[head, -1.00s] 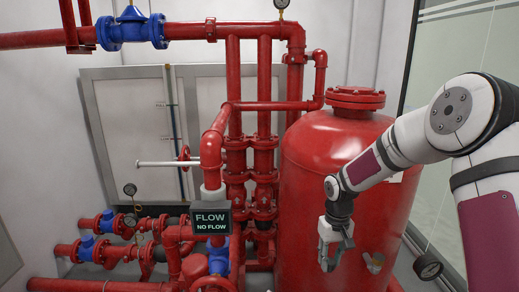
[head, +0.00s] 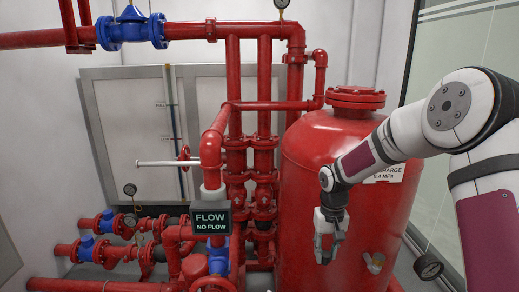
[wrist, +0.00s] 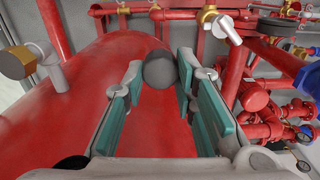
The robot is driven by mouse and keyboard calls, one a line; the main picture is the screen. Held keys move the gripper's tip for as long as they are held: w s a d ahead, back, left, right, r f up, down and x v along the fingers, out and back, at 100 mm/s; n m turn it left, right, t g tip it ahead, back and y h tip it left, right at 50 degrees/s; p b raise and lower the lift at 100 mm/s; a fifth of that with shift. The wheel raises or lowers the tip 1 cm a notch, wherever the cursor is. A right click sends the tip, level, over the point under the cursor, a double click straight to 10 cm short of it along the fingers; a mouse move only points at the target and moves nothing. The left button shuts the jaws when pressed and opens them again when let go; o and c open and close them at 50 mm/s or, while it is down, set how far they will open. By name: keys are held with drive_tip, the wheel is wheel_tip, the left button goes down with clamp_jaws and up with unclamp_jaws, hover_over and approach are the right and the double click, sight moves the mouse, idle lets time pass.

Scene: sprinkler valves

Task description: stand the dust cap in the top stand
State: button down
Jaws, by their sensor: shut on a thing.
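A dark grey round piece, which looks like the dust cap (wrist: 160,68), sits between the fingertips of my gripper (wrist: 161,76) in the wrist view. My gripper is shut on it, with the teal-padded fingers on either side. In the head view, my gripper (head: 327,250) hangs in front of the lower part of the red tank (head: 345,175). The cap cannot be made out clearly there. I cannot pick out the top stand in either view.
A brass valve (head: 374,262) is on the tank, right of my gripper. Red pipes (head: 250,170) with flanges crowd the left side. A FLOW display (head: 210,219) reads NO FLOW. Glass panels stand at the right.

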drive_tip(key=shift+r, duration=1.2)
drive_tip(key=shift+f, duration=0.1)
